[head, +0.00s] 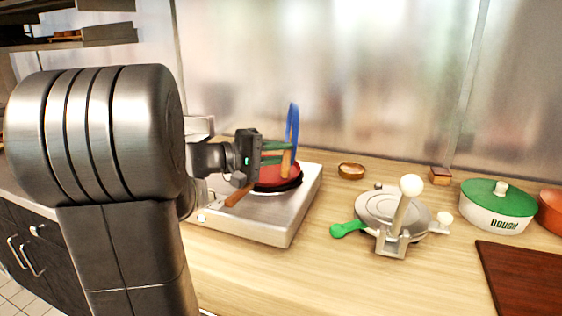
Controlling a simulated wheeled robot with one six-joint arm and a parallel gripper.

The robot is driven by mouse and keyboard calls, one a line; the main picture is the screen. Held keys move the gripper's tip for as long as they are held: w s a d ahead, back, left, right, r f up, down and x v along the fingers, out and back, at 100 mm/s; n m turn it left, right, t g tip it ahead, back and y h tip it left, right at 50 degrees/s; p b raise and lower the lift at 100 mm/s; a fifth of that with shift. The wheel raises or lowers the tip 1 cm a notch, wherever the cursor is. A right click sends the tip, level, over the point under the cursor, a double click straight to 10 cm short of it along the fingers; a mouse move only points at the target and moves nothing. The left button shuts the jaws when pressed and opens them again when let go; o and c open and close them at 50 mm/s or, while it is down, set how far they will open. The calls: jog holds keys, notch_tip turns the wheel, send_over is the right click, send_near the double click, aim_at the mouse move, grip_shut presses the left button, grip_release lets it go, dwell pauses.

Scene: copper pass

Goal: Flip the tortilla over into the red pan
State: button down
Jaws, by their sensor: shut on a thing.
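The red pan (283,176) sits on the steel stove, with its wooden handle (238,195) pointing to the front left. My gripper (284,156) is above the red pan, shut on the wooden handle (286,164) of a blue thing. This blue thing (292,122) looks like a blue pan, held steeply tilted and seen almost edge-on, over the back of the red pan. I cannot see the tortilla. My gripper and arm hide part of the red pan, and its inside is hard to make out.
The steel stove (262,227) stands on the wooden counter. To its right are a tortilla press (393,208) with a green-handled tool (346,229), a small wooden bowl (351,171), a green-lidded dough pot (497,204) and a dark board (520,275). The front counter is clear.

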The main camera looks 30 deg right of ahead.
jog(key=a+f+n+h+b, duration=0.1)
jog(key=h+b, duration=0.1)
jog(key=b, duration=0.1)
jog(key=w+a+f+n+h+b, duration=0.1)
jog(key=b, duration=0.3)
jog(key=a+f+h+b, duration=0.1)
jog(key=h+b, duration=0.1)
jog(key=b, duration=0.2)
jog(key=shift+w+a+n+h, duration=0.2)
jog(key=shift+w+n+h, duration=0.1)
jog(key=shift+n, duration=0.1)
dwell(0.8)
notch_tip(320, 180, up, 7)
jog(key=d+p, duration=0.2)
jog(key=shift+s+p, duration=0.4)
jog(key=shift+f, duration=0.1)
